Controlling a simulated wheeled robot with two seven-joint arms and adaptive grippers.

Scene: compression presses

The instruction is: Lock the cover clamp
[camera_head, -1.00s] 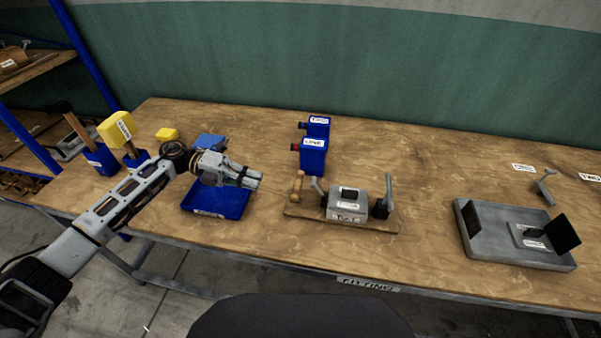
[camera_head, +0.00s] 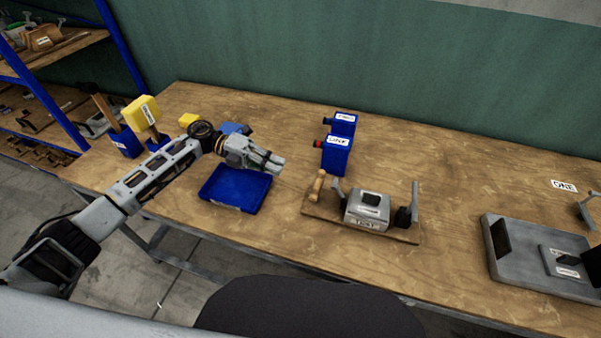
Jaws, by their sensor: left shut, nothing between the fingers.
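A small press fixture (camera_head: 367,211) with a grey metal block and a label on its front sits on a wooden base board (camera_head: 329,211) in the middle of the table. A wooden handle (camera_head: 317,185) stands at its left end with a grey lever (camera_head: 337,188) beside it. A taller upright grey lever with a dark part (camera_head: 413,203) stands at its right end. I cannot tell whether the clamp is locked. My left gripper (camera_head: 279,164) is shut and empty, left of the fixture and apart from it, above the blue tray. My right gripper is not in view.
A blue tray (camera_head: 213,196) lies below my left gripper. Blue boxes (camera_head: 336,154) stand behind the fixture. A larger grey fixture (camera_head: 508,269) is at the right. Yellow-headed and wooden-handled tools in blue holders (camera_head: 126,142) stand at the left. Table between the fixtures is clear.

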